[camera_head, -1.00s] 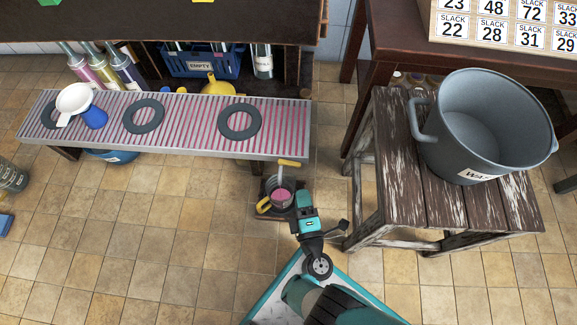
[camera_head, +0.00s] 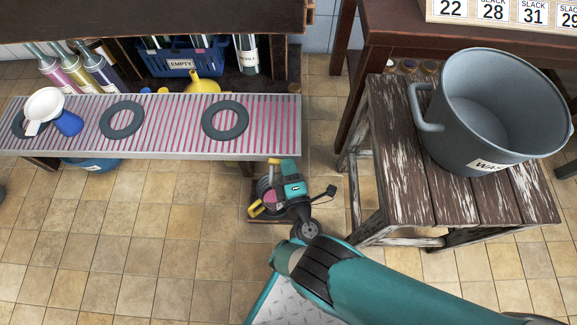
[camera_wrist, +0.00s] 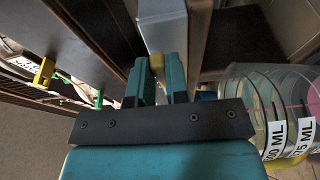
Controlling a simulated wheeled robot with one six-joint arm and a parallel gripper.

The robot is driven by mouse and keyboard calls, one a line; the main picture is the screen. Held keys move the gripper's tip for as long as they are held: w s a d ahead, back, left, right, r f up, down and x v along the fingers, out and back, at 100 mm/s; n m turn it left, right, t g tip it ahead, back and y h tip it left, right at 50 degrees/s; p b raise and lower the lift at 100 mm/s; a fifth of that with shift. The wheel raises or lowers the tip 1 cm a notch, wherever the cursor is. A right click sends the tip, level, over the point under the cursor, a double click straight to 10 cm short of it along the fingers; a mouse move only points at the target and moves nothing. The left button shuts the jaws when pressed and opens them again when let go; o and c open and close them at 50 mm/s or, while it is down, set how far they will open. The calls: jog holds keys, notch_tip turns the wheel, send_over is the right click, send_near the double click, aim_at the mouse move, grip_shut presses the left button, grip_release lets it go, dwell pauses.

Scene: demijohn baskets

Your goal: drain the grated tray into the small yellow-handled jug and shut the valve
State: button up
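The grated tray (camera_head: 170,130) is a long metal bench top with pink showing between its bars. At its right front corner, the valve's yellow lever (camera_head: 273,161) is mostly hidden by my gripper (camera_head: 290,168). In the wrist view, a yellow end of the lever (camera_wrist: 157,63) shows between the two teal fingers of my gripper (camera_wrist: 160,80). I cannot tell if they press on it. The small clear jug (camera_head: 268,196) with a yellow handle (camera_head: 255,209) stands below the corner, with pink liquid in it. In the wrist view the jug (camera_wrist: 275,100) shows volume marks at right.
Dark rings (camera_head: 225,120) and a white funnel (camera_head: 44,103) with a blue part lie on the tray. A wooden stool (camera_head: 400,180) with a large grey pot (camera_head: 490,110) stands at right. Open tiled floor (camera_head: 130,240) lies in front.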

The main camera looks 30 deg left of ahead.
grip_shut()
jog(key=m+t+h+b, duration=0.1)
jog(key=s+m+t+h+b, duration=0.1)
jog(key=shift+s+a+f+h+b, duration=0.1)
jog(key=shift+f+h+b, duration=0.2)
jog(key=shift+h, duration=0.1)
jog(key=shift+s+r+m+t+h, duration=0.2)
jog(key=shift+m+t+h, duration=0.25)
jog(key=shift+m+h, duration=0.3)
jog(key=shift+s+r+m+t+h, duration=0.1)
jog(key=shift+s+m+t+h, duration=0.1)
jog(key=shift+m+t+h, duration=0.55)
jog(key=shift+g, duration=0.3)
jog(key=o, duration=0.6)
grip_release()
jog(key=shift+c, duration=0.2)
